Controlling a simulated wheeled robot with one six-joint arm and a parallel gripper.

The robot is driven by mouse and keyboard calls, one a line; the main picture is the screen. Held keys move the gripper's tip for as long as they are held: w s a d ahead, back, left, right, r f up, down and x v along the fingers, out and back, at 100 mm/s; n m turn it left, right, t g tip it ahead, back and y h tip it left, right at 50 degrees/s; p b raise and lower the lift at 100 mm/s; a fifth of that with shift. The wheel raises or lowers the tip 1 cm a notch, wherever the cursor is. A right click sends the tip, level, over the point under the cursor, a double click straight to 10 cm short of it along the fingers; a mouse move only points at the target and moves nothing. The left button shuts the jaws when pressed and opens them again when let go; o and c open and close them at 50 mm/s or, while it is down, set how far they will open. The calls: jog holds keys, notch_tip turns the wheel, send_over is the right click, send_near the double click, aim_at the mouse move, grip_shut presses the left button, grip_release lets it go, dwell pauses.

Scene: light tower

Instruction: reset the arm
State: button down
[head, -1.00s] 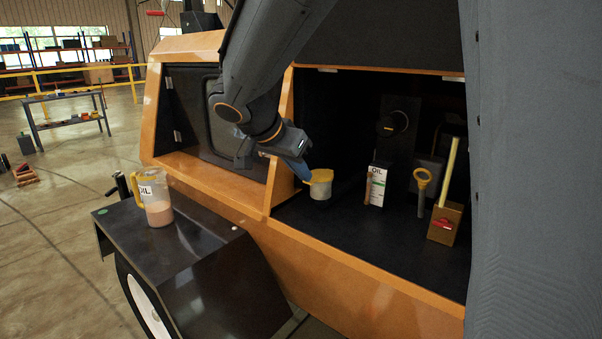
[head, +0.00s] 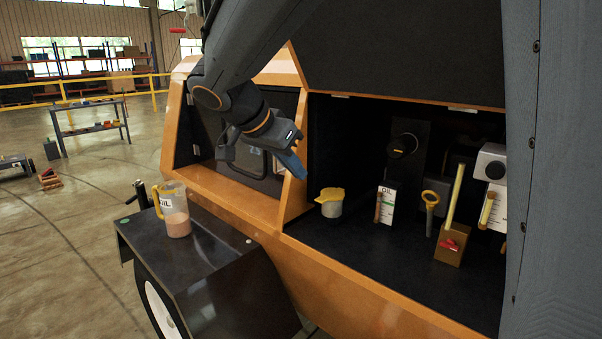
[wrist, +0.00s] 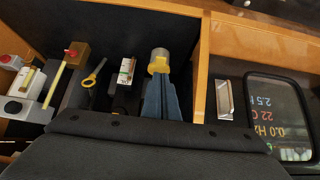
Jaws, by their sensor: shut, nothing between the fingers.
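My gripper (head: 293,165) hangs in front of the orange post between the side panel and the open compartment in the head view. Its blue fingers are together and hold nothing.
A measuring jug (head: 175,211) stands on the black fender (head: 205,262).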

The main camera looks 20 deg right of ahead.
jog(key=s+f+n+g+y+p, duration=0.2)
jog(key=s+f+n, duration=0.4)
jog(key=s, duration=0.5)
jog(key=s+f+n+g+y+p, duration=0.2)
jog(key=s+f+n+y+p, duration=0.3)
jog(key=s, duration=0.5)
jog(key=shift+s+d+f+n+p, duration=0.15)
jog(key=shift+s+f+n+p, duration=0.4)
jog(key=shift+f, duration=0.7)
jog(key=shift+w, duration=0.2)
